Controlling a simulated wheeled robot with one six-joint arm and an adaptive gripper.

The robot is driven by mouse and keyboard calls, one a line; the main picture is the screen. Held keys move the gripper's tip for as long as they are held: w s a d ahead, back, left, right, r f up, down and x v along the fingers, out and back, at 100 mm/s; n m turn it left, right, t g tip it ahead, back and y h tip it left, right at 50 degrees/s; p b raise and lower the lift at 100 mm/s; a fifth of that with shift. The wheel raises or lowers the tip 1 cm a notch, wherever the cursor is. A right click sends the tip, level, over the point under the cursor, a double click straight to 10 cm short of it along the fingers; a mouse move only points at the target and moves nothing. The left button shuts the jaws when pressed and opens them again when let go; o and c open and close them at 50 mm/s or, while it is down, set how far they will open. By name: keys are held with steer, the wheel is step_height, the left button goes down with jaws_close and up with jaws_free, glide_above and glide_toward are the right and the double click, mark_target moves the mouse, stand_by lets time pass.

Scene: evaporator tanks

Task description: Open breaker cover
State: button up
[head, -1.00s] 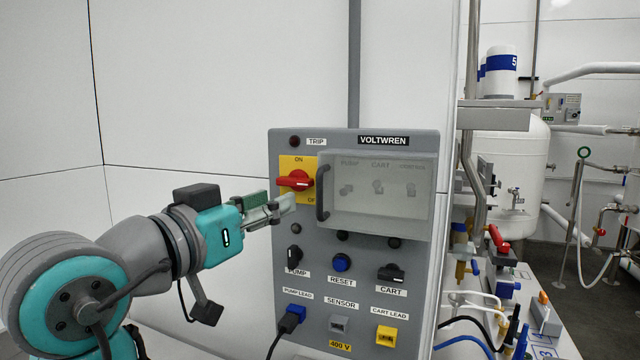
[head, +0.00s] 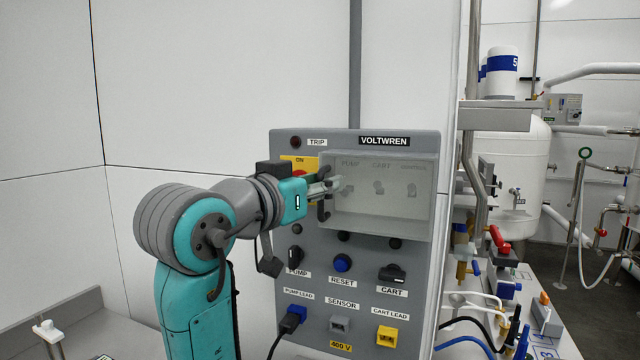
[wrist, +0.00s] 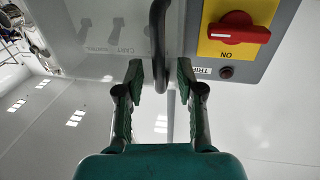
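The breaker cover (head: 385,215) is a translucent panel on the grey VOLTWREN box, shut over several toggle switches. Its dark upright bar handle (head: 324,208) is along the cover's left edge. My gripper (head: 328,187) is at the upper part of this handle, partly covering it. In the wrist view, the handle (wrist: 157,30) runs down between the two green-padded fingers of my gripper (wrist: 160,75). The fingers are apart, with the bar closer to the right finger and a gap on the left. I cannot tell if either finger touches it.
A red rotary switch on a yellow plate (wrist: 238,28) is close beside the handle; my arm mostly hides it in the head view. Knobs, a blue RESET button (head: 341,263) and lead sockets are below the cover. Piping and a white tank (head: 515,180) stand at right.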

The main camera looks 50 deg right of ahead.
steer(key=shift+d, duration=0.35)
jaws_close()
steer(key=shift+a, duration=0.1)
